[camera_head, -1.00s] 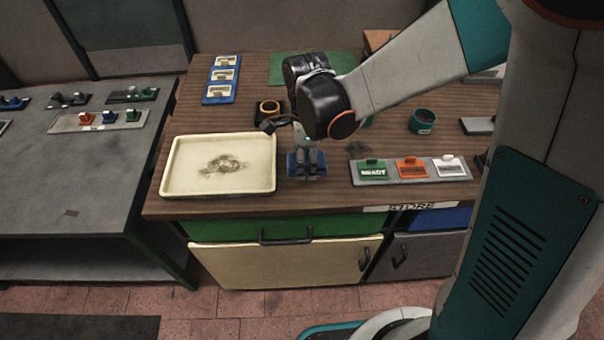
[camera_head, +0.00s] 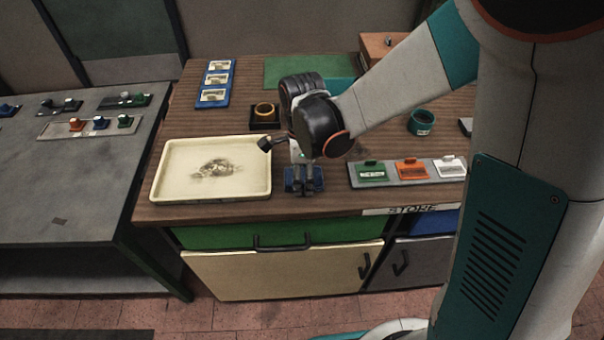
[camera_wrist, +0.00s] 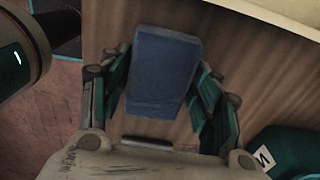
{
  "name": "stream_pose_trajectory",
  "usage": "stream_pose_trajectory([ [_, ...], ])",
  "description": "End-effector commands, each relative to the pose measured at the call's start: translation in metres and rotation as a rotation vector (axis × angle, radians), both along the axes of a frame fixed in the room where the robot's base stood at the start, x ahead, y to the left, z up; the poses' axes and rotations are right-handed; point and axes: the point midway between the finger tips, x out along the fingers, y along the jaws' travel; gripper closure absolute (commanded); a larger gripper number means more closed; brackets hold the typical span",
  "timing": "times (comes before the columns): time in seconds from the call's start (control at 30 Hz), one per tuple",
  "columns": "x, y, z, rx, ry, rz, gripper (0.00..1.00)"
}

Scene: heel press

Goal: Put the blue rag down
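The blue rag (camera_head: 319,180) is a small dark-blue block-like piece at the front of the wooden table, right of the cream tray. In the wrist view the rag (camera_wrist: 163,70) fills most of the space between the two fingers. My gripper (camera_head: 304,184) points down at it, one finger along each side, and appears shut on it. In the wrist view the gripper (camera_wrist: 162,90) shows both fingers close against the rag's long edges. The rag is very low, at or just above the table top; exact contact with the wood cannot be told.
The cream tray (camera_head: 166,188) with a dark stain lies close at left. A grey strip with green, orange and white tags (camera_head: 410,172) lies at right. The table's front edge is near.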

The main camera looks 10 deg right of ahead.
Motion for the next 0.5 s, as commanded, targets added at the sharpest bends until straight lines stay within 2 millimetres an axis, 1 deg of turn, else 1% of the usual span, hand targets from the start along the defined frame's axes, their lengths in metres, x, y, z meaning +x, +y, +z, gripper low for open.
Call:
stream_pose_trajectory([
  [0.37,0.0000,0.0000,0.0006,0.000,0.000,0.000,0.26],
  [0.5,0.0001,0.0000,0.0060,0.000,0.000,0.000,0.26],
])
